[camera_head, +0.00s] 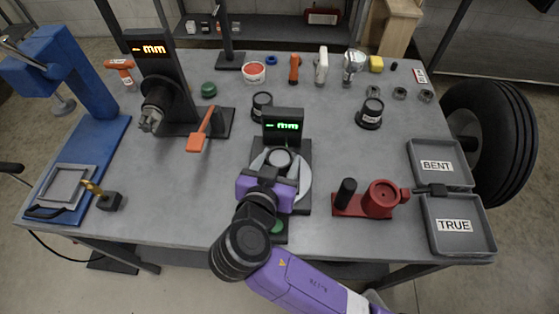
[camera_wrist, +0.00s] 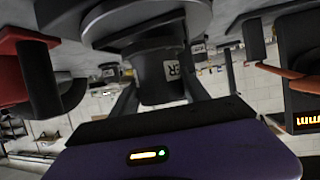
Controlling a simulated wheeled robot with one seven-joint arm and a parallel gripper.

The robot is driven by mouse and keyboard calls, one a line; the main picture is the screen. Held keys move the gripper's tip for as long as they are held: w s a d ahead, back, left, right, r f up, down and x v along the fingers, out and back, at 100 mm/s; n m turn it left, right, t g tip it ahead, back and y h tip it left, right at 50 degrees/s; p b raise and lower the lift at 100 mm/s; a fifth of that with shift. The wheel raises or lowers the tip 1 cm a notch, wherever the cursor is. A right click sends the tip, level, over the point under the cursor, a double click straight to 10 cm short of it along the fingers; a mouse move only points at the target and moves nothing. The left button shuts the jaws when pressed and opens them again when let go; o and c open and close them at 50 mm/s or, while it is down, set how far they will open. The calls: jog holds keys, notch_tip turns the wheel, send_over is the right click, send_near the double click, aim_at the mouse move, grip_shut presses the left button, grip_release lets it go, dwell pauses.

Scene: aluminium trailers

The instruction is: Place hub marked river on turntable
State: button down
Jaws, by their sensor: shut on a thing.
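My purple gripper (camera_head: 268,188) is over the turntable (camera_head: 305,180), a round grey plate in front of a post with a green "mm" display (camera_head: 283,127). It is shut on a dark hub (camera_head: 279,159). In the wrist view the hub (camera_wrist: 155,82) sits between the fingers of my gripper (camera_wrist: 165,88), with a white label whose visible letters look like "ER"; the rest is turned away. The turntable's disc (camera_wrist: 150,22) shows just past the hub's wide flange. I cannot tell whether they touch. Two other dark hubs (camera_head: 262,105) (camera_head: 370,113) stand farther back.
A gauge post with an orange display (camera_head: 153,48) and an orange-handled paddle (camera_head: 200,135) are left. A red fixture (camera_head: 380,198) stands close on the right, beside trays marked BENT (camera_head: 437,166) and TRUE (camera_head: 455,226). A blue press (camera_head: 75,90) is far left. Small items line the back.

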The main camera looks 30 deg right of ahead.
jog(key=shift+f, duration=0.35)
jog(key=shift+f, duration=0.2)
jog(key=c, duration=0.6)
grip_release()
jog(key=shift+o, duration=0.2)
jog(key=shift+r, duration=0.15)
jog(key=b+v, duration=0.1)
jog(key=v, duration=1.1)
